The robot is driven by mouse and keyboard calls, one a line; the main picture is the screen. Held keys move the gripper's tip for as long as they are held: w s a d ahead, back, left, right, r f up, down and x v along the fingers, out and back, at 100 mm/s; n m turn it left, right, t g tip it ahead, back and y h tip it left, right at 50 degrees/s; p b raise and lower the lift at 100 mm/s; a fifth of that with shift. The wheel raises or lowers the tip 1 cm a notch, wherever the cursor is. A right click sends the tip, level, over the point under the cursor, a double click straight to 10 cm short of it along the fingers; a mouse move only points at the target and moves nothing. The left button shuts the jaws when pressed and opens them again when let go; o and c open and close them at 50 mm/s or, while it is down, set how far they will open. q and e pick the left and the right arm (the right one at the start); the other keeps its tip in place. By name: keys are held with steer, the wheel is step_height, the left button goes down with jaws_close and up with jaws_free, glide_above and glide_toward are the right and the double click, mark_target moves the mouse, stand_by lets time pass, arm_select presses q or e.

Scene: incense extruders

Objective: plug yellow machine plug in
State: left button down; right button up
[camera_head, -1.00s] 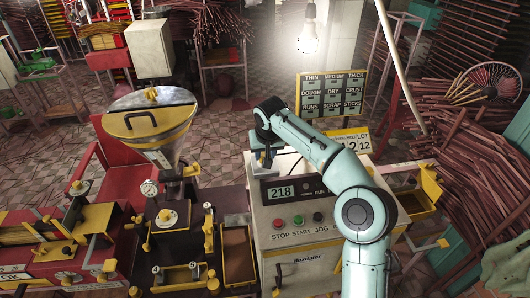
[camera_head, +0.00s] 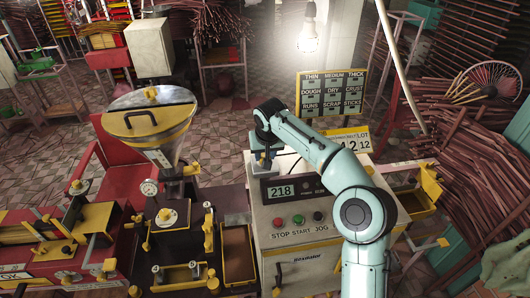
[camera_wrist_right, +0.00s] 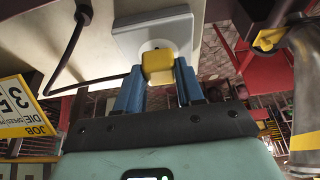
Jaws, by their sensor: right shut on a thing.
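The yellow plug (camera_wrist_right: 157,66) is between the two blue fingers of my right gripper (camera_wrist_right: 159,73) in the right wrist view, and the gripper is shut on it. The plug's far end is at the face of a white square socket (camera_wrist_right: 127,39). I cannot tell how deep it sits, as its own body hides the pins. A black cord (camera_wrist_right: 92,83) runs left from the plug. My left gripper is not in view.
The control box carries a 218 display (camera_head: 281,190) and coloured buttons. A hopper with a yellow lid (camera_head: 149,113) stands on the machine to the left. A label board (camera_head: 331,93) stands behind the box. Stacked incense sticks (camera_head: 470,165) fill the right side.

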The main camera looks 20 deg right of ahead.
steer(key=shift+f, duration=0.2)
steer(key=o, duration=1.1)
steer(key=shift+o, duration=0.2)
steer(key=v, duration=1.3)
steer(key=shift+r, duration=0.15)
